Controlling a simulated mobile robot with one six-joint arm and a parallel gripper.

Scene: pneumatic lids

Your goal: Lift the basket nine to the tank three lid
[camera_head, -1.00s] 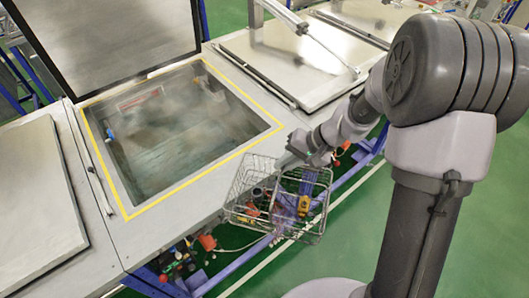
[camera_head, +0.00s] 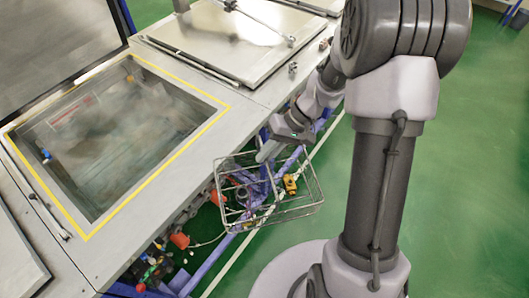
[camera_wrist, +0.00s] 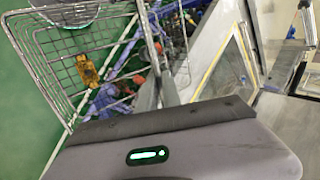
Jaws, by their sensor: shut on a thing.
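A wire basket (camera_head: 285,211) hangs from my gripper (camera_head: 268,153) in front of the bench, below its top surface. In the wrist view the basket (camera_wrist: 62,50) fills the upper left, and my gripper (camera_wrist: 165,85) is shut on its rim side. The wire floor and walls look empty; coloured things show through the mesh. An open tank (camera_head: 120,145) with a yellow border and cloudy liquid lies at the left, its dark lid (camera_head: 58,45) raised behind it. A closed steel lid (camera_head: 222,40) covers the tank to its right. I cannot read which is tank three.
The bench's front edge (camera_head: 185,190) runs between basket and open tank. Blue frame bars (camera_head: 215,262), pipes and red and yellow fittings are under the bench, close behind the basket. Another steel lid edge shows at lower left. Green floor (camera_head: 460,200) at the right is clear.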

